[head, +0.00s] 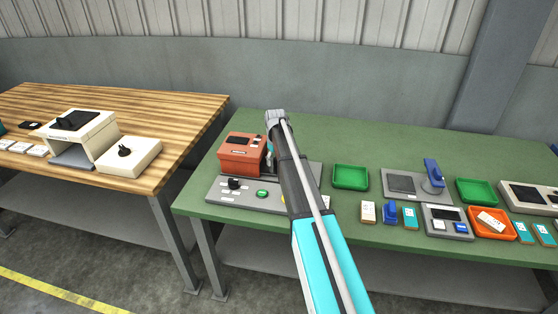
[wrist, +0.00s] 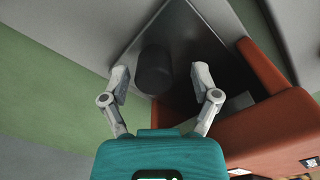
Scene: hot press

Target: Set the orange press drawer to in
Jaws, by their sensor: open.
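The orange press (head: 240,153) stands on a grey base plate at the left of the green table. Its orange housing (wrist: 265,125) fills the right of the wrist view, with a dark opening facing the gripper. A grey metal plate, seemingly the drawer (wrist: 187,22), sticks out of the housing and carries a dark round knob (wrist: 154,70). My gripper (wrist: 161,73) is open and empty, its fingers on either side of the knob in the picture. I cannot tell whether they touch it. In the head view my arm hides the drawer and most of the gripper.
The base plate (head: 215,190) carries a black knob (head: 235,183) and a green button (head: 262,193). A green tray (head: 350,189) lies right of my arm, with several small items beyond.

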